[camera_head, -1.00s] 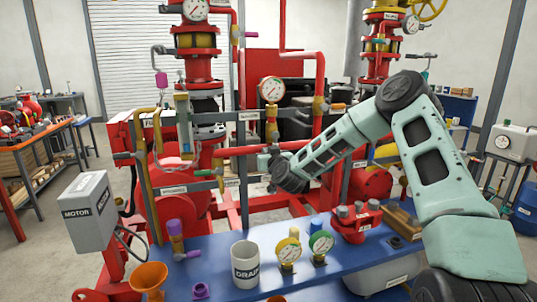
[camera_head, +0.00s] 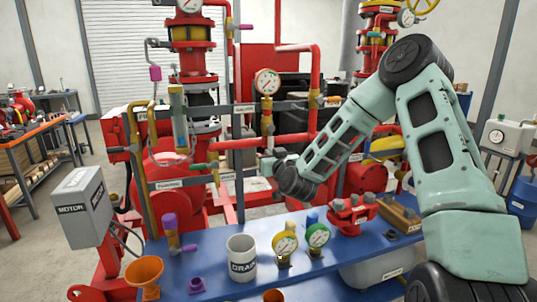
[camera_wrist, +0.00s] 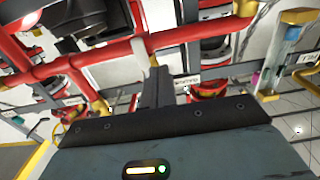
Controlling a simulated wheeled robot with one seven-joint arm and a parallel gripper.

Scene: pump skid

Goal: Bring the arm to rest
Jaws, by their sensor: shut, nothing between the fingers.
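My pale green arm reaches in from the right in the head view, with its elbow bent high. My gripper (camera_head: 266,166) points left, in front of the red piping of the pump skid and above the blue bench. In the wrist view my gripper (camera_wrist: 156,86) is shut with nothing in it, its dark fingers pointing towards the pipework. I cannot tell its exact distance to the pipes.
A grey motor box (camera_head: 83,205) stands left. Red pipes (camera_head: 318,75) rise behind my gripper.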

